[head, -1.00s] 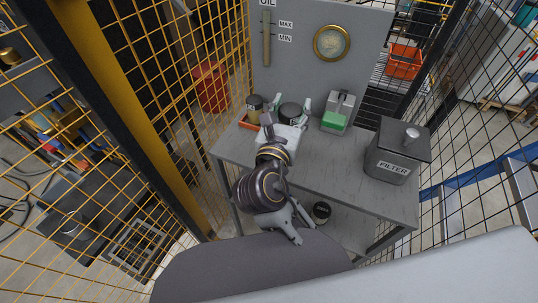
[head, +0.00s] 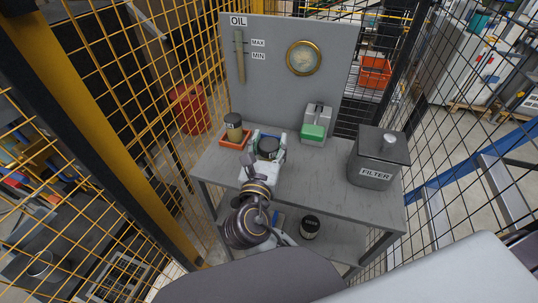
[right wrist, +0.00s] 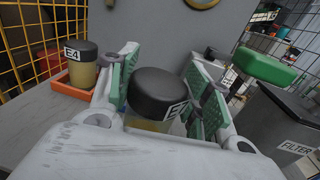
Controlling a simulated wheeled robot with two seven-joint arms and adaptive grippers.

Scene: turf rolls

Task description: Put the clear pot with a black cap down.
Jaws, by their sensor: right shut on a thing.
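My right gripper (head: 268,151) is shut on a clear pot with a black cap (head: 269,146), above or on the grey bench; contact is unclear. In the right wrist view the same pot (right wrist: 157,92) is upright between the green-padded fingers, with yellowish content and a partly hidden label. Its lower part is hidden by the gripper body. A similar pot labelled E4 (right wrist: 82,68) stands in an orange tray (head: 236,143) to the left of the held pot. My left gripper is not in view.
The grey bench (head: 320,184) has free room in its middle and front. A grey FILTER box (head: 374,160) stands at the right. A green-and-grey device (head: 314,131) stands at the back panel. Another dark-capped pot (head: 310,226) is on the lower shelf. Mesh fencing surrounds the bench.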

